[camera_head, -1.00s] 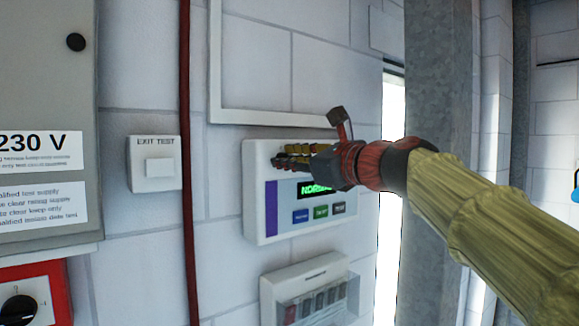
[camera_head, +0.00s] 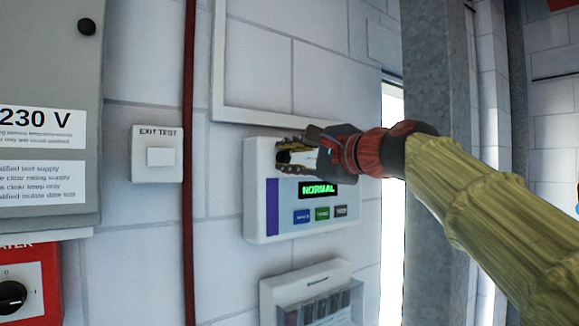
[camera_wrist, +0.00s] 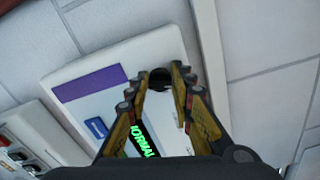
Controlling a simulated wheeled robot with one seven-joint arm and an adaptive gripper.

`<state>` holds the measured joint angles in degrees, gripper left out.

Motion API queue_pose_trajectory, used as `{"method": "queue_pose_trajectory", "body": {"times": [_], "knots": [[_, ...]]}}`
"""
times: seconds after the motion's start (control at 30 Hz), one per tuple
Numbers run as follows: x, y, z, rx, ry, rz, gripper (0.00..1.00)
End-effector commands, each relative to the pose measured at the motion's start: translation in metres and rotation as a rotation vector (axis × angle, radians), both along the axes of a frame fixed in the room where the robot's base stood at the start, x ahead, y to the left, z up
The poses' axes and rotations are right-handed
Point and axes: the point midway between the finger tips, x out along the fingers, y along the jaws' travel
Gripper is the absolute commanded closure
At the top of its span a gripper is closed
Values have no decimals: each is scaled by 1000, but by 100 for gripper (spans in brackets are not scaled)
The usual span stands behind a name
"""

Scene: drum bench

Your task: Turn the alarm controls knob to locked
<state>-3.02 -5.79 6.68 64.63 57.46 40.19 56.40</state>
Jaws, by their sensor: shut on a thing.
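The alarm control panel (camera_head: 258,228) is a white wall box with a purple strip, a green display reading NORMAL (camera_head: 318,190) and small coloured buttons below it. Its knob (camera_head: 284,157) is a small dark round part at the upper left of the panel. My gripper (camera_head: 285,154) has one finger above the knob and one below, shut on it. In the wrist view the black knob (camera_wrist: 160,77) sits between the fingertips (camera_wrist: 160,84), and the panel (camera_wrist: 112,70) fills the area behind. The knob's pointer and any position marks cannot be made out.
A white EXIT TEST box (camera_head: 157,168) and a red vertical pipe (camera_head: 190,230) are left of the panel. A clear-fronted box (camera_head: 300,276) hangs below it. A grey steel column (camera_head: 428,60) stands close to my arm on the right. A grey cabinet (camera_head: 45,80) is far left.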

Motion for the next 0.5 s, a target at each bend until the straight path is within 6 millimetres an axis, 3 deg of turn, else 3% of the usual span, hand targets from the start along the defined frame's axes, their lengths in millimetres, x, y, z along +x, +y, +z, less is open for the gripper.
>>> {"method": "queue_pose_trajectory", "body": {"times": [0.5], "knots": [[0,1,-2,-182,-130,1,100]]}}
